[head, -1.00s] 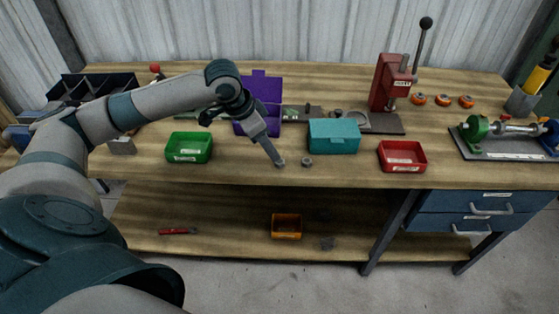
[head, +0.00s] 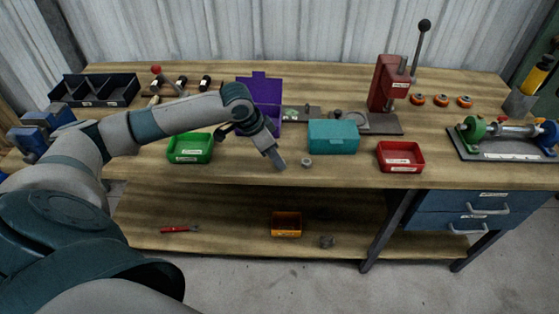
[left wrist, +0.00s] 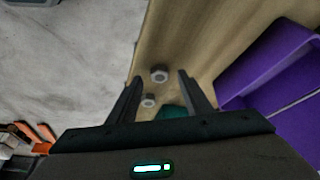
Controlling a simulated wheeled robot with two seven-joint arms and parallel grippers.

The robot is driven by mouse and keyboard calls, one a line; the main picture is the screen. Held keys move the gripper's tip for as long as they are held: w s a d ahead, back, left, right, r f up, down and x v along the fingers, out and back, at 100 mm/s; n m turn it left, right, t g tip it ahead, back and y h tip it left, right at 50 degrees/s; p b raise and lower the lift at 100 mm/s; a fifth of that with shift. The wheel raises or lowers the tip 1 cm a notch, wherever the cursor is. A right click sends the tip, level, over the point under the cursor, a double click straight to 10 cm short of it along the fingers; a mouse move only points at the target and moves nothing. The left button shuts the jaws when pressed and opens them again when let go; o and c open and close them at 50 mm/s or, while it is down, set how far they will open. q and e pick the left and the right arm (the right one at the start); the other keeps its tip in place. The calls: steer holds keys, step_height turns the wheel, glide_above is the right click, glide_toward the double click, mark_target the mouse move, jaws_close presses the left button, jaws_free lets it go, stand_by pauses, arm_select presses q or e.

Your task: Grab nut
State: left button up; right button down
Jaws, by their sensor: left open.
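A small grey nut (head: 307,161) lies on the bench top near its front edge, just in front of the teal box (head: 333,136). My left gripper (head: 281,164) is just left of the nut, pointing down and apart from it. In the left wrist view the gripper (left wrist: 158,90) is open, with nothing held. Two small grey nut-like pieces show between and beyond its fingers, one farther (left wrist: 160,73) and one nearer (left wrist: 149,100). I cannot tell which matches the nut in the head view. My right gripper is not in view.
A green bin (head: 190,148) is left of the gripper and a red bin (head: 401,157) to the right. An open purple box (head: 265,92) stands behind. The lower shelf holds an orange bin (head: 286,224) and a grey piece (head: 327,242). A red press (head: 388,82) stands at the back.

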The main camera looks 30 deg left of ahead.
arm_select(q)
steer(key=shift+x, duration=0.85)
jaws_close()
steer(key=shift+r, duration=0.2)
